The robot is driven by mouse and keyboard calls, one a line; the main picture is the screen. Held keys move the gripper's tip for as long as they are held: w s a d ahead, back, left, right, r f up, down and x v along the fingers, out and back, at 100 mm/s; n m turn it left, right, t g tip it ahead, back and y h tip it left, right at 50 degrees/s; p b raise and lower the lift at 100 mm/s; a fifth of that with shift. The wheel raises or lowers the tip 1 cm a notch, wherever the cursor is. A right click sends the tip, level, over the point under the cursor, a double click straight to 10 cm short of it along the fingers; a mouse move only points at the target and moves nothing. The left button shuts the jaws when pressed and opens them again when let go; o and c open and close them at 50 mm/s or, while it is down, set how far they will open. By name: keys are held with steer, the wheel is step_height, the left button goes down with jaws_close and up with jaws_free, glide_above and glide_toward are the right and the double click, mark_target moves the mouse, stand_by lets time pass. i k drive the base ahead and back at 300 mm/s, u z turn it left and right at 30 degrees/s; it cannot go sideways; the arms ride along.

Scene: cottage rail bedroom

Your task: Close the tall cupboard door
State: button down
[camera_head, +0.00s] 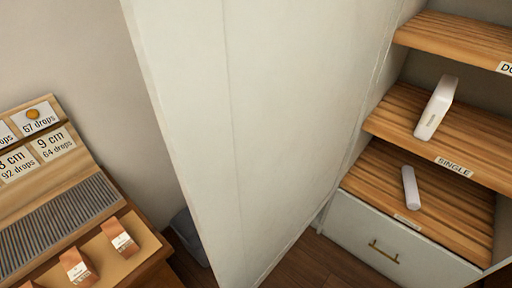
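The tall cupboard door (265,120) is a white panel that stands open in the middle of the head view. It swings out from the cupboard's left side, and its free edge is toward the left of the picture. The cupboard (455,95) is open at the right and shows wooden shelves. No handle shows on the visible face of the door. My gripper is not in view.
A drawer (385,245) with a brass handle is beneath. At left, a wooden stand (150,245) holds cards and small packets. A dark bin (187,235) is behind the door.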

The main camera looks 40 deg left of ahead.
mark_target(260, 107)
steer(key=k, duration=1)
steer(key=u, duration=1.35)
steer(key=i, duration=0.5)
steer(key=z, duration=0.05)
